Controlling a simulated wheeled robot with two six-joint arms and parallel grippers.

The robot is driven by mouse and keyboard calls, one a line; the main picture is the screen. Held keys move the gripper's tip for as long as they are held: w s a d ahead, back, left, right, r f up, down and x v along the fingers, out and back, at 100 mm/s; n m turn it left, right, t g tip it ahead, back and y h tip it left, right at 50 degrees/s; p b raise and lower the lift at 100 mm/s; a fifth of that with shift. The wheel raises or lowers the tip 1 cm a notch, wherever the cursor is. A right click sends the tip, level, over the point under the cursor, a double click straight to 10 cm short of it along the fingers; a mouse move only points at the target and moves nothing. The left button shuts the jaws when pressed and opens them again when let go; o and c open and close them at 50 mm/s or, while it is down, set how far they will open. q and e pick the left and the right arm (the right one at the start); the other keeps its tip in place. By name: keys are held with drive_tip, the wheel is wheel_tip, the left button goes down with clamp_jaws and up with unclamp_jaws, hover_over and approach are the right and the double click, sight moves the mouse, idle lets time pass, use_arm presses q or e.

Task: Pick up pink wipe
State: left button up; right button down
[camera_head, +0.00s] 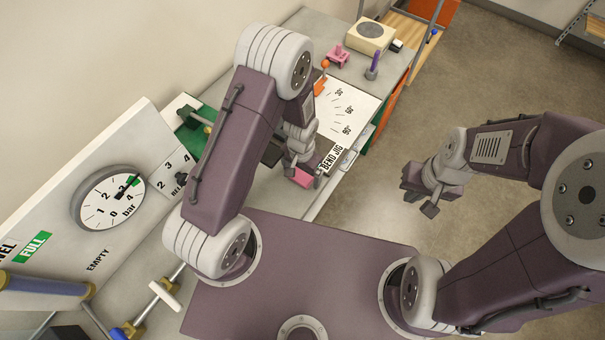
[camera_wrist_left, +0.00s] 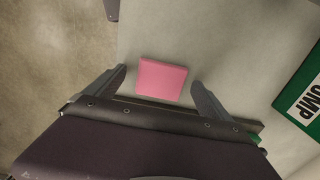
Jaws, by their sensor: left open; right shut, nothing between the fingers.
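The pink wipe (camera_wrist_left: 162,80) is a small flat pink block lying on the light grey bench top. In the left wrist view it sits between the two spread fingers of my left gripper (camera_wrist_left: 160,88), with a gap on each side. In the head view the wipe (camera_head: 302,178) shows just below my left gripper (camera_head: 304,172), partly covered by it. My left gripper is open and holds nothing. My right gripper (camera_head: 420,203) is shut and empty, out over the floor to the right of the bench.
A white bend jig board (camera_head: 345,112) lies beyond the left gripper. A pink object (camera_head: 339,55), a purple peg (camera_head: 372,68) and a cream box (camera_head: 370,37) stand farther back. A round pressure gauge (camera_head: 108,197) is at left. A green-edged pump label (camera_wrist_left: 302,88) lies right of the wipe.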

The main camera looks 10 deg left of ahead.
use_arm(q)
drive_tip(key=shift+d+f, duration=0.1)
drive_tip(key=shift+f, duration=0.15)
drive_tip(key=c, duration=1.4)
